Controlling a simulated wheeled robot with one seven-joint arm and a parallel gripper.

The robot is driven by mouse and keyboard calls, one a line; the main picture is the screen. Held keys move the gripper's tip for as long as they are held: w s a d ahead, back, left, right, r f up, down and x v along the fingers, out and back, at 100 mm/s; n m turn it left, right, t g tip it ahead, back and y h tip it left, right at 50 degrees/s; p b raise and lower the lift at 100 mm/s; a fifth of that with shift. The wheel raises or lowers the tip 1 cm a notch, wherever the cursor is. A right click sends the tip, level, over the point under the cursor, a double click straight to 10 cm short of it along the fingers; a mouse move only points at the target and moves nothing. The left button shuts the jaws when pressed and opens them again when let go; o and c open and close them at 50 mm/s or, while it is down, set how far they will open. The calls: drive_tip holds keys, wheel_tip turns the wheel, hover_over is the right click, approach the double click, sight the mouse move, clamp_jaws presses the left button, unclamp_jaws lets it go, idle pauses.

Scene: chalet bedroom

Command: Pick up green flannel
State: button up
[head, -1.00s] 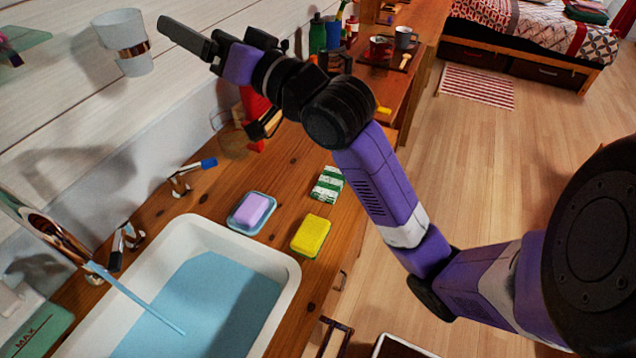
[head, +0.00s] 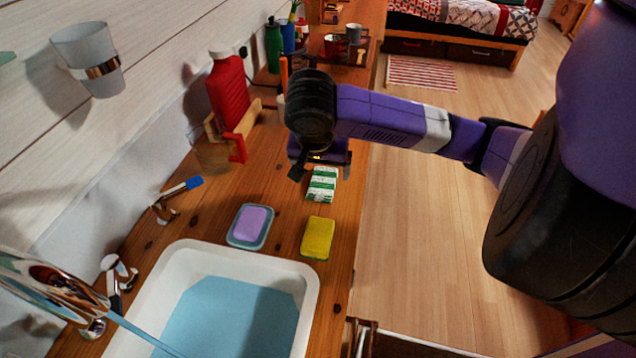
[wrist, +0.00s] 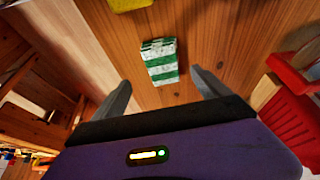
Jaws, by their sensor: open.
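The green flannel (head: 322,184) is a small folded cloth with green and white stripes. It lies flat on the wooden counter (head: 285,210), behind the yellow sponge. In the wrist view the flannel (wrist: 160,61) lies ahead of and between my two fingers, apart from both. My gripper (wrist: 160,90) is open and empty, with its fingers spread wider than the cloth. In the head view my wrist hangs just behind the flannel and hides the fingers partly.
A yellow sponge (head: 317,238) and a purple soap on a dish (head: 249,227) lie near the white basin (head: 308,300). A red bottle (head: 228,88) stands in a wooden holder by the wall. Mugs and more bottles stand farther back. The counter's right edge is close to the flannel.

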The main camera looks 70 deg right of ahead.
sight(322, 180)
drive_tip(key=shift+x, duration=1.05)
drive_tip(key=shift+w+x, duration=0.15)
drive_tip(key=shift+x, duration=1.25)
drive_tip(key=shift+w+x, duration=0.1)
drive_tip(key=shift+x, duration=1.3)
drive_tip(key=shift+d, duration=0.2)
drive_tip(key=c, duration=1.4)
